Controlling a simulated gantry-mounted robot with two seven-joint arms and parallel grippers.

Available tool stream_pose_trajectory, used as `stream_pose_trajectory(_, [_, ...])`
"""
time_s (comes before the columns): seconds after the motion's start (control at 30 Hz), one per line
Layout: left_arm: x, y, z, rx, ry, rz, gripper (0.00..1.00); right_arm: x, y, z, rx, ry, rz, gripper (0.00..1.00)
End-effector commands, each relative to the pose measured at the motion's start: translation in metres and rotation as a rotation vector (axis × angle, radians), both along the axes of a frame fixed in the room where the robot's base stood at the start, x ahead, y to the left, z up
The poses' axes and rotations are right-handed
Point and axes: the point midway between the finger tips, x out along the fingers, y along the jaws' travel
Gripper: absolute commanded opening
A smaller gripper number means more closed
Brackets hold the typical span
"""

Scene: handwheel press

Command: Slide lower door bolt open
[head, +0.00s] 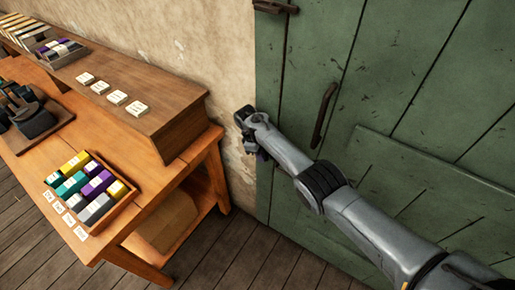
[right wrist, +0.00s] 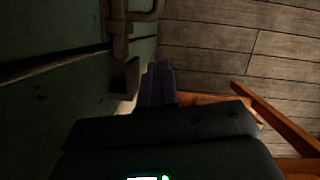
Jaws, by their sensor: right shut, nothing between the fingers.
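The green door (head: 350,60) fills the right of the head view. My right gripper (head: 244,122) reaches the door's left edge from the lower right. Its dark fingers (right wrist: 158,82) are shut with nothing between them. In the right wrist view a dim metal bolt fitting (right wrist: 121,32) sits along the door's edge, and a bracket-like piece (right wrist: 130,78) lies just left of the fingertips. I cannot tell whether the fingers touch it. In the head view my gripper and forearm hide the lower bolt. The upper bolt (head: 274,7) shows at the top edge. My left gripper is out of view.
A dark door handle (head: 324,115) is right of my gripper. A wooden bench (head: 150,195) stands left of the door, holding a tray of coloured blocks (head: 125,203) and a raised shelf (head: 165,120). Plank floor (head: 235,260) is clear below.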

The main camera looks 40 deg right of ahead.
Motion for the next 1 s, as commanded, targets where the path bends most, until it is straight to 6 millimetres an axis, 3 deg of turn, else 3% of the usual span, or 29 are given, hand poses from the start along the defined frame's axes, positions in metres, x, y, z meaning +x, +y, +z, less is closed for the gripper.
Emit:
stream_pose_trajectory(0.2, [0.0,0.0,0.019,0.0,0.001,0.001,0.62,-0.017,-0.013,-0.005,-0.001,-0.001,-0.001,0.0])
stream_pose_trajectory(0.43, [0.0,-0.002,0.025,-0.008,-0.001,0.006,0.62,-0.029,-0.021,-0.011,0.001,0.0,-0.001,0.0])
stream_pose_trajectory(1.0, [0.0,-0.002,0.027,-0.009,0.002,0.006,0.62,-0.032,-0.022,-0.012,0.0,0.0,0.003,0.0])
